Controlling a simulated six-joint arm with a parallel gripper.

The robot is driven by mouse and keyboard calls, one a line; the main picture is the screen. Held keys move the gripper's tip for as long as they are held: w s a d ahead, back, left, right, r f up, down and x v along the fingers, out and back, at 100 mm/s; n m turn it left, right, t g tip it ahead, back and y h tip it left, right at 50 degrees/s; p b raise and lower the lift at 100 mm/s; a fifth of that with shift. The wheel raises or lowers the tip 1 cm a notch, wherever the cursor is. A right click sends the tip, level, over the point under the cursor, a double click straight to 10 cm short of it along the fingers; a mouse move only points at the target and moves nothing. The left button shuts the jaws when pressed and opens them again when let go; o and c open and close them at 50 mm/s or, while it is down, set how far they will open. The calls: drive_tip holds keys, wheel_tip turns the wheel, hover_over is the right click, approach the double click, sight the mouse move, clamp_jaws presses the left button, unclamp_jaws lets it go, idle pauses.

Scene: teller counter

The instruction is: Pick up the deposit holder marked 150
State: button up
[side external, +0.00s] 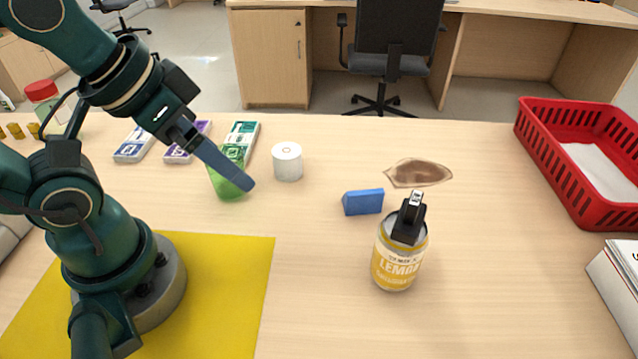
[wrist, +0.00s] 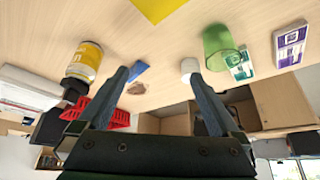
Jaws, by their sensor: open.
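No mark reading 150 is legible in either view, so I cannot tell which thing is the deposit holder. A black piece with a small white label (side external: 416,198) shows at the top of a yellow lemon can (side external: 393,268); its writing is too small to read. The can shows in the wrist view (wrist: 84,62), left of my fingers. My gripper (wrist: 160,76) is open and empty, its two long blue-grey fingers apart. In the side view my gripper (side external: 248,183) is above the counter at the left, overlapping a green translucent cup (side external: 228,182).
A blue wedge (side external: 363,202), a brown flat piece (side external: 418,173) and a white cylinder (side external: 287,162) stand mid-counter. Flat labelled packs (side external: 135,144) lie at the back left. A red basket (side external: 559,187) holding white paper is at the right.

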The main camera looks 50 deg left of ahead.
drive_tip(key=w+a+r+m+y, duration=0.1)
drive_tip(key=w+r+m, duration=0.4)
drive_tip(key=m, duration=0.4)
drive_tip(key=m+g+y, duration=0.2)
drive_tip(key=m+y, duration=0.1)
drive_tip(key=m, duration=1.2)
hover_over(366, 192)
drive_tip(key=f, duration=1)
drive_tip(key=shift+s+a, duration=0.1)
drive_tip(key=shift+a, duration=0.15)
drive_tip(key=shift+m+g, duration=0.4)
drive_tip(key=shift+g, duration=0.1)
drive_tip(key=f, duration=0.1)
drive_tip(key=d+f, duration=0.1)
drive_tip(key=f, duration=0.2)
drive_tip(key=shift+s+d+f, duration=0.15)
drive_tip(key=shift+s+d, duration=0.2)
drive_tip(key=shift+s, duration=0.05)
drive_tip(key=shift+f, duration=0.35)
drive_tip(key=shift+x, duration=2.2)
